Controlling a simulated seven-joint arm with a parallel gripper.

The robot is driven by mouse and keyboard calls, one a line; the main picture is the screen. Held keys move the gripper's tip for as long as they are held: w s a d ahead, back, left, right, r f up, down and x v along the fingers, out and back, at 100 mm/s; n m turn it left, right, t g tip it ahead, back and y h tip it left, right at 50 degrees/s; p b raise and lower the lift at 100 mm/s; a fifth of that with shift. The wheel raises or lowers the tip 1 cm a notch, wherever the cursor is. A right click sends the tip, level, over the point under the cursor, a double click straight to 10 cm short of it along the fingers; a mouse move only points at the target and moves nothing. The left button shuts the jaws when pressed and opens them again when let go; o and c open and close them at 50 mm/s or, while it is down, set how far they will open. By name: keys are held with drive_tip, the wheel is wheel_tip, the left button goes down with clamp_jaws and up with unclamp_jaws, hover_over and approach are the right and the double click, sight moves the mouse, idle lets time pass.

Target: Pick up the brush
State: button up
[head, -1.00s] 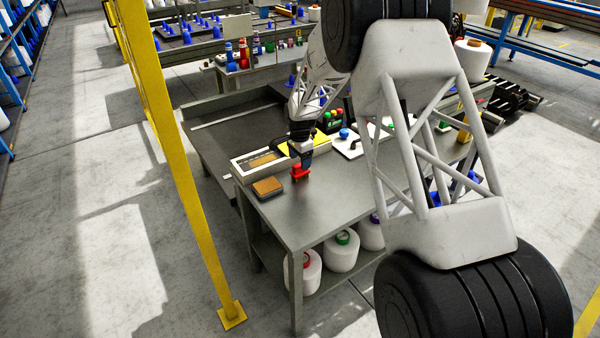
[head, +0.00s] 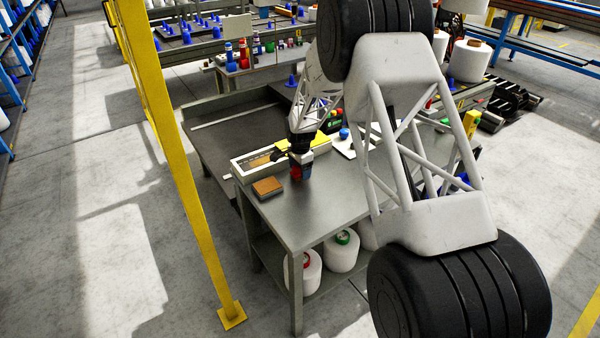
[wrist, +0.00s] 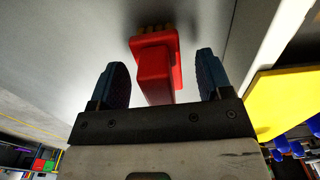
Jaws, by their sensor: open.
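The brush is red with a blocky handle and short tan bristles. In the wrist view the brush (wrist: 157,72) lies between the two blue fingers of my gripper (wrist: 162,75), with a visible gap on each side. The bristle end is at the top of that view, beyond the fingertips. In the head view the brush (head: 297,175) stands on the grey table and is mostly covered by my gripper (head: 298,168), which is down around it. My gripper is open.
A brown block (head: 267,187) lies left of the brush. A white-edged tray (head: 242,170) is behind it, with a yellow item (head: 316,143) alongside. The table front (head: 300,220) is bare. White bobbins (head: 341,252) stand on the lower shelf. A yellow post (head: 185,190) rises at the left.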

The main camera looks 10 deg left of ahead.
drive_tip(key=shift+f, duration=0.2)
idle(0.4)
drive_tip(key=c, duration=1.1)
drive_tip(key=shift+r, duration=0.15)
drive_tip(key=shift+r, duration=0.7)
wheel_tip(320, 180, up, 2)
drive_tip(key=shift+r, duration=0.1)
drive_tip(key=s+d, duration=0.2)
drive_tip(key=s, duration=0.3)
drive_tip(key=s+d, duration=0.2)
drive_tip(key=s, duration=0.2)
drive_tip(key=s+d+r, duration=0.1)
drive_tip(key=s+d, duration=0.1)
drive_tip(key=s, duration=0.3)
drive_tip(key=shift+s+d, duration=0.15)
drive_tip(key=shift+s, duration=0.2)
